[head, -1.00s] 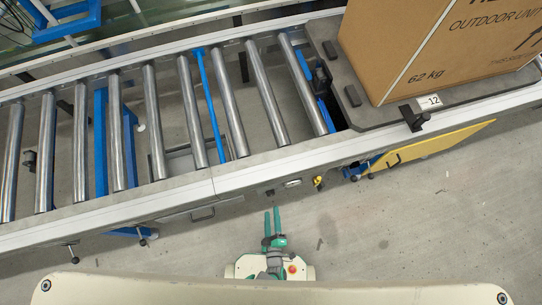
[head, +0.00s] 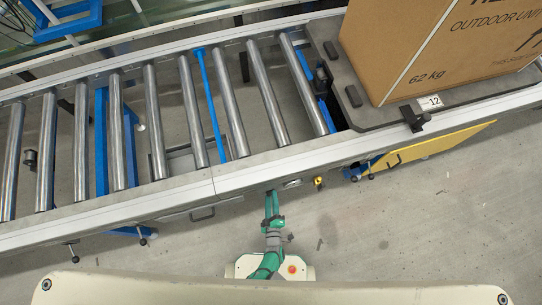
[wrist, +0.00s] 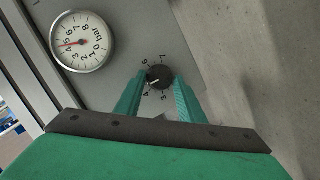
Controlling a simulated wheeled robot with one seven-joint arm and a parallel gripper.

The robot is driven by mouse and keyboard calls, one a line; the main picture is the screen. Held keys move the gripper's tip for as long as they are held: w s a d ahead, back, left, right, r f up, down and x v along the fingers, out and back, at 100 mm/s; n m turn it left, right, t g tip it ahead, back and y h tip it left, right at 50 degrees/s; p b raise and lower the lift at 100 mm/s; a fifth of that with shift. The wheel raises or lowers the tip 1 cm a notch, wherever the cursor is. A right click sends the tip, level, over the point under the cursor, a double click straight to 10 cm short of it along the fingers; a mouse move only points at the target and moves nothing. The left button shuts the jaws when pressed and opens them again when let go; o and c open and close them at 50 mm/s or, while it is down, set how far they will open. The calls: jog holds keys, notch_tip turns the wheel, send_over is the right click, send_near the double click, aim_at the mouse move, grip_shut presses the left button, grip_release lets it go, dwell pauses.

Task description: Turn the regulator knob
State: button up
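The regulator knob (wrist: 160,76) is a small round black knob with a white pointer line on a grey panel, ringed by printed numbers. Its pointer is toward the lower left in the wrist view. My gripper (wrist: 160,80) has green fingers, one on each side of the knob, with the tips about level with it. Whether they touch its sides is hard to tell. In the head view my gripper (head: 271,194) is at the conveyor's near side rail and hides the knob. A round white pressure gauge (wrist: 82,42) marked in bar, with a red needle, is beside the knob.
The roller conveyor (head: 100,218) crosses the head view. A large cardboard box (head: 430,50) stands on a grey pallet (head: 375,118) at the right. A small yellow-and-black fitting (head: 319,182) is right of my gripper. The near floor (head: 400,230) is clear.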

jog(key=c, duration=0.5)
jog(key=shift+c, duration=0.2)
jog(key=shift+a, duration=0.1)
jog(key=shift+r+m+g+y, duration=0.1)
jog(key=shift+m+g+y, duration=0.6)
jog(key=shift+m, duration=1)
jog(key=shift+d, duration=0.2)
jog(key=o, duration=1.1)
jog(key=shift+c, duration=0.2)
